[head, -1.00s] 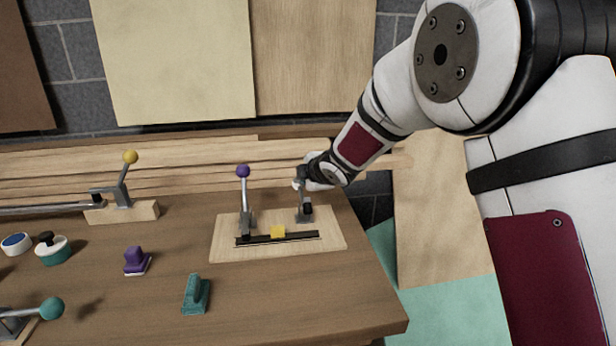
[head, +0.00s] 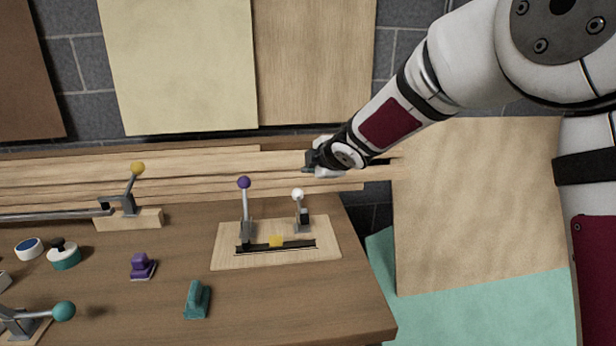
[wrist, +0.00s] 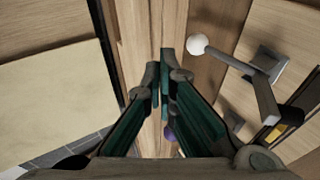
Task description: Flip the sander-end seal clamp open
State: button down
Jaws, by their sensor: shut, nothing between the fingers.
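A light wooden board (head: 228,258) on the bench carries a black seal strip (head: 300,245) with a clamp at each end. The left clamp has an upright lever with a purple ball (head: 244,183). The right clamp has a shorter upright lever with a white ball (head: 298,194). I cannot tell for sure which is the sander-end one. My gripper (head: 309,161) is shut and empty, above and behind the white ball, apart from it. In the wrist view the fingertips (wrist: 160,68) are together, left of the white ball (wrist: 197,45); the purple ball (wrist: 169,133) is partly hidden behind the fingers.
A yellow piece (head: 276,241) sits on the strip. A yellow-ball clamp (head: 137,169), a round teal-and-white tool (head: 64,256), a purple block (head: 143,266), a teal block (head: 197,299) and a teal-ball lever (head: 63,311) are on the bench. Stacked planks (head: 200,172) lie behind.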

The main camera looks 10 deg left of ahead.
jog(key=r, duration=0.1)
jog(key=s+d+r+p, duration=0.1)
jog(key=r, duration=0.1)
jog(key=shift+s+d+r, duration=0.15)
jog(key=shift+s+r, duration=0.1)
jog(key=shift+s, duration=0.1)
jog(key=s+d+r+m+g+h+p, duration=0.1)
jog(key=s+d+r+m+h, duration=0.4)
jog(key=s+d, duration=0.55)
jog(key=s+d+r+m+h+p, duration=0.1)
jog(key=s+d+r+m, duration=0.2)
jog(key=s+d+m, duration=0.7)
jog(key=s+d+f+m+g, duration=0.1)
jog(key=s+d+m, duration=0.1)
jog(key=s, duration=0.6)
jog(key=s+d+f+m+g+p, duration=0.1)
jog(key=s+d+f+m+g, duration=0.1)
jog(key=s, duration=0.6)
jog(key=s+d+f+m+g, duration=0.1)
jog(key=s+d+m, duration=0.1)
jog(key=s, duration=0.7)
jog(key=shift+d+f+m+g, duration=0.15)
jog(key=shift+d+m+g, duration=0.2)
jog(key=shift+m, duration=0.35)
